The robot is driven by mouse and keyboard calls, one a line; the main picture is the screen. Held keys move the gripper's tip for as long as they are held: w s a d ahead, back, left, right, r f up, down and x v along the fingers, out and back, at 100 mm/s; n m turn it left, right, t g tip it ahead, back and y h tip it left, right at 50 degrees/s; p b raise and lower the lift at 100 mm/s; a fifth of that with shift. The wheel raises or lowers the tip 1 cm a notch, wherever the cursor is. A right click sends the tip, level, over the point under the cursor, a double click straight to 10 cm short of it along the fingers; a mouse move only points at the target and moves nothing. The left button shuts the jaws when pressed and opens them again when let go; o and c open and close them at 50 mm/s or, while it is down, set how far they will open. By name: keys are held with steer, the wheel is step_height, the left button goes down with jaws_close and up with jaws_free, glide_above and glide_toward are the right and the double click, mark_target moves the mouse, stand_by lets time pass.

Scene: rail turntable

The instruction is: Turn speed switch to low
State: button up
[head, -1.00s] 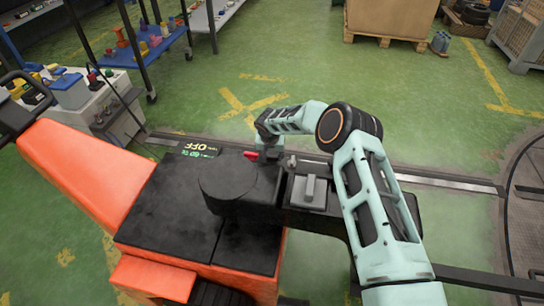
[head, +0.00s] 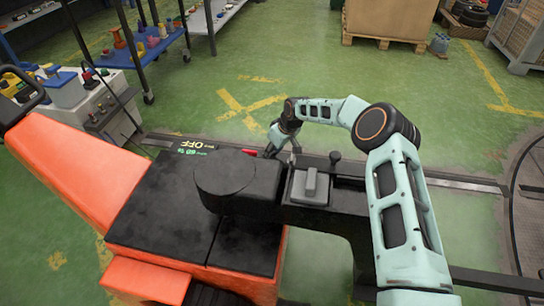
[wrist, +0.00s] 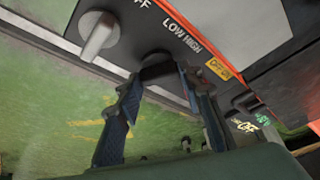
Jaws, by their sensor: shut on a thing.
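The speed switch (wrist: 157,66) is a dark knob at the panel edge in the wrist view, beside the printed LOW HIGH label (wrist: 182,36). My gripper (wrist: 160,82) has its two blue-grey fingers closed around it, hiding much of it. I cannot tell which word it points to. In the head view my gripper (head: 272,150) is at the far edge of the black console, and the switch is hidden there.
A light grey lever knob (wrist: 98,36) sits left of the switch, under an OFF label.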

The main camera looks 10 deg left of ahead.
steer(key=n+g+b, duration=0.1)
steer(key=n, duration=0.1)
steer(key=shift+w+n, duration=0.15)
steer(key=shift+n, duration=0.25)
steer(key=shift+n+g+y, duration=0.3)
steer(key=shift+n+g, duration=0.3)
steer(key=shift+n, duration=0.9)
steer(key=shift+n+g, duration=0.3)
steer(key=shift+n, duration=0.3)
steer(key=o, duration=1.2)
steer(key=shift+c, duration=0.2)
steer(key=v, duration=1.2)
